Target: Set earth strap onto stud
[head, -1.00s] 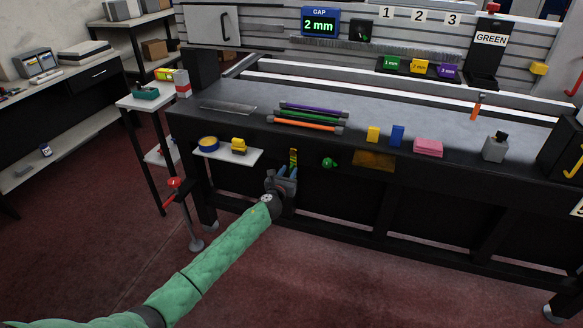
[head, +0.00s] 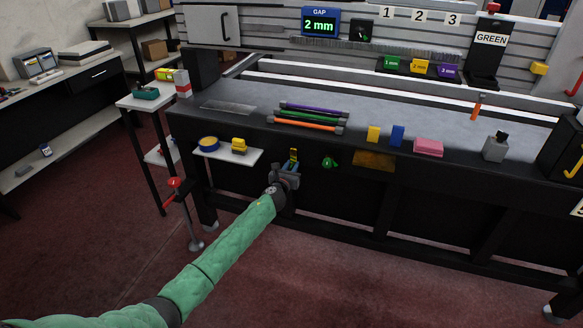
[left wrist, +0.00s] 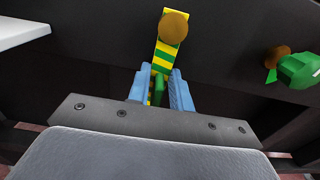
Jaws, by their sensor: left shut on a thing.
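The earth strap (left wrist: 160,58), striped yellow and green, stands up from my left gripper (left wrist: 160,88), whose blue fingers are shut on its lower part. A round copper-brown piece (left wrist: 173,27) covers the strap's upper end; I cannot tell whether it is the strap's lug or the stud. In the head view, the strap (head: 294,154) and my left gripper (head: 290,168) are at the front face of the table, below its edge. No separate stud can be made out. My right gripper is not in view.
A green knob-like part (head: 329,162) is on the table's front, just right of the strap; it also shows in the left wrist view (left wrist: 299,70). A white side shelf (head: 228,154) lies to the left. A brown plate (head: 374,160) is further right.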

